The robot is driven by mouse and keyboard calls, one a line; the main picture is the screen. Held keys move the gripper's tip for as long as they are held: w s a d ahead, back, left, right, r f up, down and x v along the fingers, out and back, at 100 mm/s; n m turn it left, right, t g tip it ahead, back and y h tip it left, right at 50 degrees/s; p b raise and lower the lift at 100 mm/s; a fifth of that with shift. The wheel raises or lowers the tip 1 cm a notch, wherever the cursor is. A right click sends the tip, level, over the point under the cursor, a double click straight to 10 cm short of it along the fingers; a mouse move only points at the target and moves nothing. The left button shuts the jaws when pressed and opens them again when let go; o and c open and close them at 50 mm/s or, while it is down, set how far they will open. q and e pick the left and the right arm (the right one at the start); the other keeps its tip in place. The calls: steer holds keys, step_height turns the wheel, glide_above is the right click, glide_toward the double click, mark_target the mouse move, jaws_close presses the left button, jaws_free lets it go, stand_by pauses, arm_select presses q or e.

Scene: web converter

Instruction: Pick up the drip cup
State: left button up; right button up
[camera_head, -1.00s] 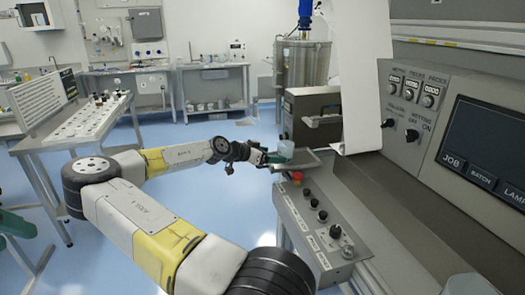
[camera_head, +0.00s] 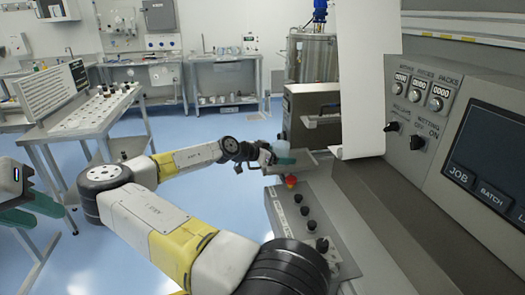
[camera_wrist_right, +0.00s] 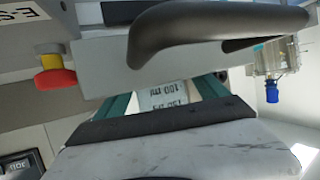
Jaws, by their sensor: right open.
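The drip cup (camera_head: 281,147) is a small pale, translucent cup at the small metal shelf (camera_head: 303,162) on the side of the machine. My right gripper (camera_head: 279,158) is at the cup, with a green finger across its lower part. In the right wrist view, the cup (camera_wrist_right: 162,97), with printed lettering, shows between the two green fingers of the right gripper (camera_wrist_right: 160,88), which are apart. Its lower part is hidden behind the gripper body. My left gripper (camera_head: 38,210) is at the left edge, its green fingers spread and empty, far from the cup.
A red knob (camera_head: 291,181) sits on the control panel (camera_head: 310,215) just below the shelf; it also shows in the wrist view (camera_wrist_right: 55,80). A dark curved handle (camera_wrist_right: 215,22) crosses close above the cup there. A white web sheet (camera_head: 360,80) hangs right of the shelf.

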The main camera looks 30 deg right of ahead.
steer(key=c, duration=1.6)
steer(key=shift+r, duration=0.15)
